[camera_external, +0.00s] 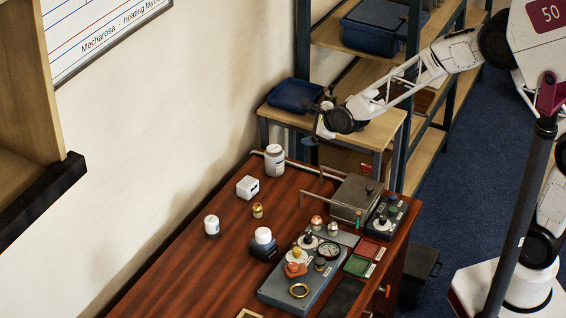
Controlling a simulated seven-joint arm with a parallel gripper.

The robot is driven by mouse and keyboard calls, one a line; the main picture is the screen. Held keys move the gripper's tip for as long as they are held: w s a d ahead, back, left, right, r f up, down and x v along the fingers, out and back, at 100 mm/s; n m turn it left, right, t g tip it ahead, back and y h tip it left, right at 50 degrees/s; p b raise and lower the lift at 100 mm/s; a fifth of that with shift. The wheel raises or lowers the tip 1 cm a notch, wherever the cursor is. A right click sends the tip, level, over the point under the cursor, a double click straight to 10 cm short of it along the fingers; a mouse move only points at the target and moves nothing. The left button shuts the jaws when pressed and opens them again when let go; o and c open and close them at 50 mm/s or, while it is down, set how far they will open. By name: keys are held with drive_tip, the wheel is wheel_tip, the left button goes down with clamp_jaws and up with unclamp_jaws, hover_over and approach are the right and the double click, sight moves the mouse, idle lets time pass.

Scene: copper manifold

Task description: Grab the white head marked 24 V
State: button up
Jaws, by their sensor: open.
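Several white pieces stand on the brown wooden table, and their markings are too small to read, so I cannot tell which is the head marked 24 V. A tall white cylinder (274,160) stands at the far end. A small white cylinder (212,226) stands alone at the left. A white rounded cap (263,236) sits on a dark block (263,250). A white box-like piece (248,187) with a dark marking lies between them. My gripper (312,139) is open, high beyond the table's far end, apart from all of these; its fingers are small and partly unclear.
A grey panel (275,289) with knobs, a gauge and a brass ring fills the table's near right. A grey metal box (354,198), red tray (369,247) and green tray (357,266) stand right. A small brass fitting (257,210) stands mid-table. The table's left side is mostly clear.

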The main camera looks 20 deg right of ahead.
drive_tip(key=s+a+f+m+y, duration=0.15)
drive_tip(key=a+f+m, duration=0.25)
drive_tip(key=a+f, duration=0.5)
drive_tip(key=m+t+y, duration=0.1)
drive_tip(key=m, duration=0.2)
approach(248, 182)
drive_tip(key=shift+x, duration=1.15)
drive_tip(key=shift+a+f, duration=0.1)
drive_tip(key=shift+f, duration=0.1)
drive_tip(key=shift+x, duration=1.2)
drive_tip(key=shift+w, duration=0.15)
drive_tip(key=shift+x, duration=2.5)
drive_tip(key=shift+r, duration=0.1)
